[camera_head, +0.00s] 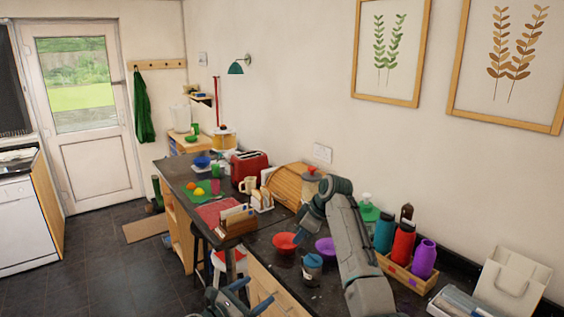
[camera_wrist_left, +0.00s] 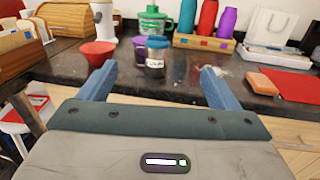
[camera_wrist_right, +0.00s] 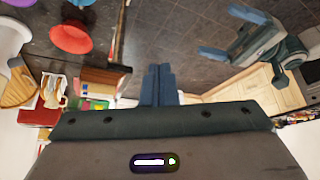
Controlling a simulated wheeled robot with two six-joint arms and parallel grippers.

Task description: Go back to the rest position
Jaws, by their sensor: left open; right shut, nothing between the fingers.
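My left gripper (camera_head: 240,298) is low at the bottom of the head view, in front of the counter's edge. In the left wrist view its fingers (camera_wrist_left: 156,84) are wide apart with nothing held between them. My right gripper (camera_head: 304,228) is above the counter near the red bowl (camera_head: 286,242), its tips hard to make out in the head view. In the right wrist view its fingers (camera_wrist_right: 158,84) are together and empty. My left arm and its open fingers (camera_wrist_right: 240,45) also show at the upper right there.
A stool (camera_head: 222,264) stands at the counter's front. The floor (camera_head: 110,270) at left is open.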

